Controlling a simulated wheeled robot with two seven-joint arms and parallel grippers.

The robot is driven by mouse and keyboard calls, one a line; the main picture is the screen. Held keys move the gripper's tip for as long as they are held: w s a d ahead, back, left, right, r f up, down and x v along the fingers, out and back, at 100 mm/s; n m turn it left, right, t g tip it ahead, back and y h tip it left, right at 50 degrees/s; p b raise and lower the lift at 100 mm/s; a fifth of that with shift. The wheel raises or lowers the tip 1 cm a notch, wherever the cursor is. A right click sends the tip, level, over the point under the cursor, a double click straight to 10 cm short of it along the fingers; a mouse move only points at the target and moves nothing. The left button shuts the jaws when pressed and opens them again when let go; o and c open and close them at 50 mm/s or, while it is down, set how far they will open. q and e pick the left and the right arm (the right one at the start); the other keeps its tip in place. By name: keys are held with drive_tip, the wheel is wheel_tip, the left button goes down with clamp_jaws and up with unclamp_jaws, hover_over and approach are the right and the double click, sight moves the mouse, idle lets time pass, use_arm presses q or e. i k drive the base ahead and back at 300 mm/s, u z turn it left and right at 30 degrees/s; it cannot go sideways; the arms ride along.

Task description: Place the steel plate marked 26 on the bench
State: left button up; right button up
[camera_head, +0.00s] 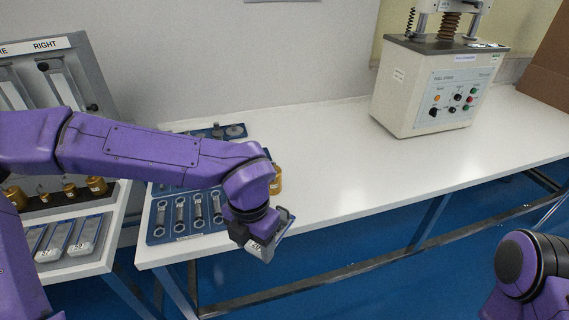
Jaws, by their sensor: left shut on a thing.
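My left gripper (264,230) comes in from the left and is shut on a steel plate (262,250). The plate is grey and tilted, held just past the front edge of the white bench (330,175). Its marking is too small to read. The plate hides most of the fingers. Other grey plates with small markings (86,236) lie in a row on the shelf at the lower left. Part of my right arm shows at the lower right, but its gripper is out of view.
A blue tray (157,231) of wrench-like parts lies on the bench's left end, partly behind my left arm. A brass cylinder (276,180) stands near it. A tester (440,85) stands at the back right. The bench between is clear.

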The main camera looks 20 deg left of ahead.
sight(303, 176)
drive_tip(key=z, duration=0.05)
drive_tip(key=i, duration=1.05)
